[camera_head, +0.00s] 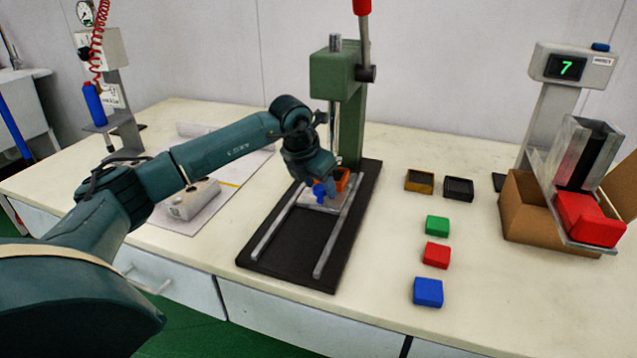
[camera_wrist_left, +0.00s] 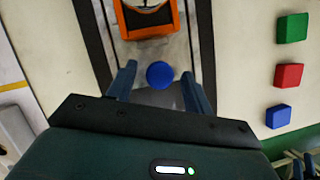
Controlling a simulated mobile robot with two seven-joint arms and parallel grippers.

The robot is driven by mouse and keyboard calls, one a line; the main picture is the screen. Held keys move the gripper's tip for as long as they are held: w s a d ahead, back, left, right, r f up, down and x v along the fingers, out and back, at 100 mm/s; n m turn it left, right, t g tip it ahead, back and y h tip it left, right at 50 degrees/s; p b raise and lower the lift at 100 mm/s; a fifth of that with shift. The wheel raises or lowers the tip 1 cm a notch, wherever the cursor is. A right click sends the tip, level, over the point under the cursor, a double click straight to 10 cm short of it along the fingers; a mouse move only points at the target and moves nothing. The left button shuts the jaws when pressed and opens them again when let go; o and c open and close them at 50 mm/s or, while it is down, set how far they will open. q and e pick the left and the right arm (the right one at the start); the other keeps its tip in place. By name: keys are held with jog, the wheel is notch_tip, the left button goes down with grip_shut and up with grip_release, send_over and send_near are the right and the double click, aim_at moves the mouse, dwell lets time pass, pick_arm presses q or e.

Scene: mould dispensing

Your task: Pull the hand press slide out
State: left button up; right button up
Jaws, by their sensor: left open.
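The green hand press (camera_head: 338,75) stands on a black base (camera_head: 290,262) with two light rails along it. Its slide (camera_head: 323,203) is a pale plate at the back end of the rails, under the press head. An orange mould (camera_head: 343,178) sits on the slide; it also shows in the left wrist view (camera_wrist_left: 146,20). The slide's blue knob (camera_wrist_left: 160,74) is at its near edge. My left gripper (camera_wrist_left: 160,88) is open, with one finger on each side of the knob. In the head view my left gripper (camera_head: 325,188) partly covers the knob and mould.
Green (camera_head: 437,225), red (camera_head: 436,255) and blue (camera_head: 428,292) blocks lie right of the press. A counter device (camera_head: 572,66) with a cardboard box (camera_head: 530,213) stands at the right. The rails' near part is clear.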

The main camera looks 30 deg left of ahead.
pick_arm(q)
jog(key=shift+c, duration=0.2)
grip_shut()
jog(key=shift+s, duration=0.1)
pick_arm(e)
jog(key=shift+s, duration=0.15)
